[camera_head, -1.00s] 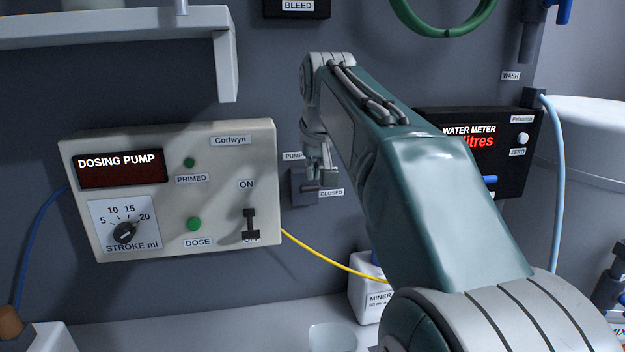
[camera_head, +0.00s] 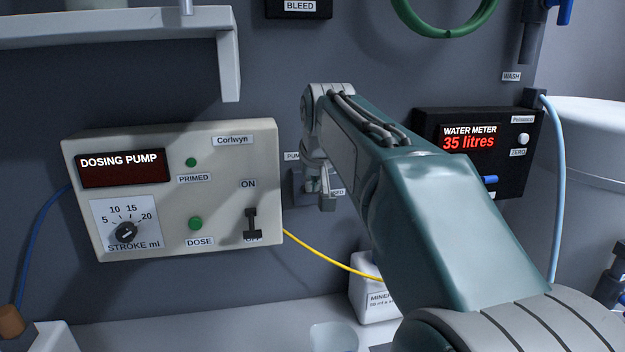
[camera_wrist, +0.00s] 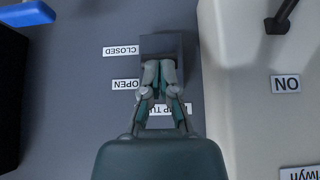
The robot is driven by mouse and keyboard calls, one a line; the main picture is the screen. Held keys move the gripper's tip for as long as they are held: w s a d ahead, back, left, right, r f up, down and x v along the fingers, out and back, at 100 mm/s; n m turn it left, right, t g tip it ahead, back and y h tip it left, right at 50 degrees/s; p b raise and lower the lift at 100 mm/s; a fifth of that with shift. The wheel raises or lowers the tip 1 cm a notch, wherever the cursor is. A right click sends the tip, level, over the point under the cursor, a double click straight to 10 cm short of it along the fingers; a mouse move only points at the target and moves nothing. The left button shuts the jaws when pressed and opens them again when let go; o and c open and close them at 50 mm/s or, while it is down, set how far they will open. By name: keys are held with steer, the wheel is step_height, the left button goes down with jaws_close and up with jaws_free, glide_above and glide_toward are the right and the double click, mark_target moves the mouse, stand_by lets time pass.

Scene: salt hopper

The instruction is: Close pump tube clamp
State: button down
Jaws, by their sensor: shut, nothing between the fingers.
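The pump tube clamp (camera_wrist: 160,44) is a dark block on the grey wall, under the PUMP label (camera_head: 291,156) in the head view. The wrist view is upside down, with the CLOSED label (camera_wrist: 121,50) beside the block's far end and the OPEN label (camera_wrist: 125,85) nearer my gripper. My gripper (camera_wrist: 159,66) is shut and empty, its fingertips at the block, overlapping its near edge. In the head view my gripper (camera_head: 325,200) covers much of the clamp (camera_head: 298,190) and part of the CLOSED label. The clamp's lever is hidden, so its position cannot be told.
The dosing pump box (camera_head: 225,165) stands left of the clamp, its pale side (camera_wrist: 225,90) close to my gripper in the wrist view. The water meter (camera_head: 520,165) is to the right, reading 35 litres. A yellow tube (camera_head: 325,262) runs below to a white container (camera_head: 372,290).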

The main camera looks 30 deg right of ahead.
steer(key=f+t, duration=0.2)
steer(key=s+f+t+h, duration=0.1)
steer(key=f+t, duration=0.1)
steer(key=shift+s+a+f+t, duration=0.1)
steer(key=shift+a+f+t, duration=0.1)
steer(key=shift+f+t, duration=0.2)
steer(key=shift+r, duration=0.1)
steer(key=shift+r, duration=0.7)
stand_by(0.3)
